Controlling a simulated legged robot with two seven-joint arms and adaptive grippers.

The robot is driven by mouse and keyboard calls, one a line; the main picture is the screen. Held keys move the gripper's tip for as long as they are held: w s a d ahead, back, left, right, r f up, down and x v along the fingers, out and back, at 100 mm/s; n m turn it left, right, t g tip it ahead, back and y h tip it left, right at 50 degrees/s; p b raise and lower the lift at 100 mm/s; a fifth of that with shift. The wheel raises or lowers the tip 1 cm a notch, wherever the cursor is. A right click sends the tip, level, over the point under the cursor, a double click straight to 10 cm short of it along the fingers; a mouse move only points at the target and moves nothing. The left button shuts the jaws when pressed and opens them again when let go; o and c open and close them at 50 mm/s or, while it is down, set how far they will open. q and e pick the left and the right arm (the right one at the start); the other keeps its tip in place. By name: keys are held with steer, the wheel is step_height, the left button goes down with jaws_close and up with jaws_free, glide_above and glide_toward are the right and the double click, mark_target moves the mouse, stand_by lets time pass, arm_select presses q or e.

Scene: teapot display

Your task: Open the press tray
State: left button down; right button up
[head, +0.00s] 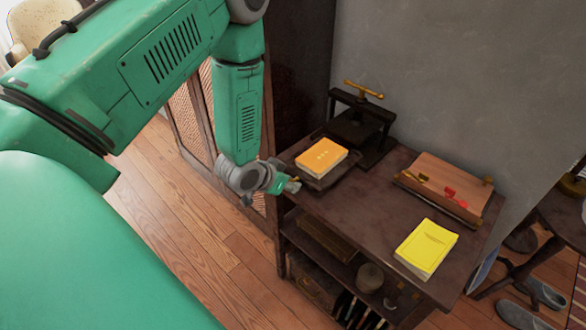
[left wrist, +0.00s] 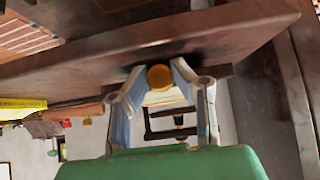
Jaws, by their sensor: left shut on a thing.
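The dark press (head: 357,122) with a brass screw handle (head: 364,89) stands at the back of the wooden table. Its dark tray (head: 318,181) lies in front of the press frame, with an orange book (head: 321,157) on top. My left gripper (head: 291,185) is at the tray's near left edge, by the table's edge. In the left wrist view, the fingers of this gripper (left wrist: 163,88) are closed around a round brass knob (left wrist: 160,77). The knob's join to the tray is hidden. My right gripper is in neither view.
A yellow book (head: 426,247) lies at the table's front right. A wooden board (head: 440,188) with red and brass pieces stands at the right. Shelves below hold a jar (head: 370,277) and other items. The floor (head: 200,220) left of the table is clear.

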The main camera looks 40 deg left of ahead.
arm_select(q)
steer(key=shift+w+a+r, duration=0.2)
steer(key=shift+w+r, duration=0.1)
steer(key=shift+w, duration=0.05)
steer(key=c, duration=1.3)
jaws_free()
steer(key=shift+s+d, duration=0.1)
steer(key=shift+s, duration=0.2)
steer(key=v, duration=1.1)
steer(key=shift+s+r, duration=0.2)
steer(key=shift+s, duration=0.2)
